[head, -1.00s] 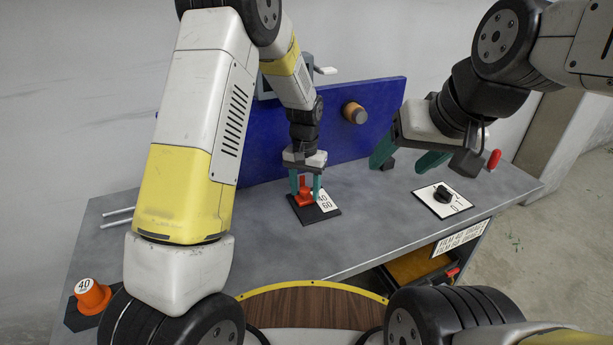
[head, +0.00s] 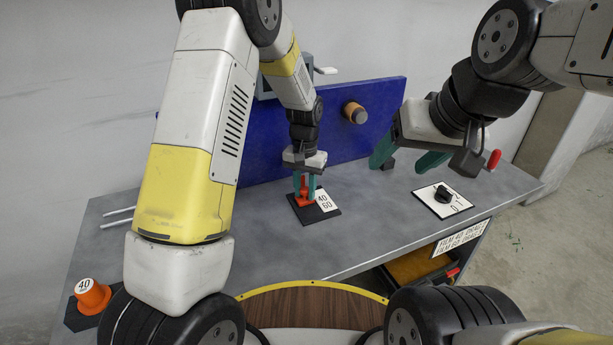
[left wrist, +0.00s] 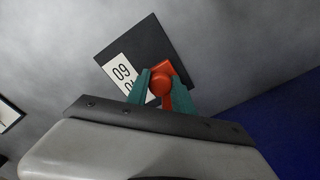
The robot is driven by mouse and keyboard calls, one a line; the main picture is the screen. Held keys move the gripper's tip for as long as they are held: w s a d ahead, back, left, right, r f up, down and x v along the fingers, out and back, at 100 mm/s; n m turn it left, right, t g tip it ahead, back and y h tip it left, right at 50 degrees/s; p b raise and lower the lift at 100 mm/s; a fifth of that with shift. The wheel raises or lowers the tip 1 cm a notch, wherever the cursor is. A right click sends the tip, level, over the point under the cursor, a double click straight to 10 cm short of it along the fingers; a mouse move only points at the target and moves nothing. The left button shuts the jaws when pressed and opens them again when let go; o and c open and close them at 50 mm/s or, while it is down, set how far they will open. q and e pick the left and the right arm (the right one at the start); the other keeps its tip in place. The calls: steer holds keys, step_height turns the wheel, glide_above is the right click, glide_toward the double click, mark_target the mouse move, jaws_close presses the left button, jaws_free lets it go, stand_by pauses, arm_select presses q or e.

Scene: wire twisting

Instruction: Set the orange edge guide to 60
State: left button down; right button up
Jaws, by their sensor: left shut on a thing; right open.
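The orange edge guide (head: 303,197) stands on a dark base plate (head: 326,214) on the grey bench. A white label (head: 322,200) on that plate reads 40 and 60. My left gripper (head: 305,185) is above the plate with its teal fingers closed on the orange guide. In the left wrist view the guide (left wrist: 162,85) sits between the fingertips (left wrist: 158,88), and the 60 on the label (left wrist: 121,74) shows beside it. Which mark the guide is lined up with is hard to tell. My right gripper (head: 405,152) is open and empty above the bench at right.
A blue upright panel (head: 270,150) with an orange-brown knob (head: 355,113) stands behind. A black dial on a white plate (head: 458,206) is at right. The bench middle (head: 270,245) is clear.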

mark_target(310, 209)
stand_by(0.9)
arm_select(q)
steer(key=shift+s+d, duration=0.4)
steer(key=shift+s, duration=0.4)
steer(key=shift+s+d, duration=0.4)
steer(key=shift+s, duration=0.4)
steer(key=c, duration=1.1)
jaws_free()
steer(key=shift+r, duration=0.1)
steer(key=shift+r, duration=0.4)
step_height(310, 209, up, 7)
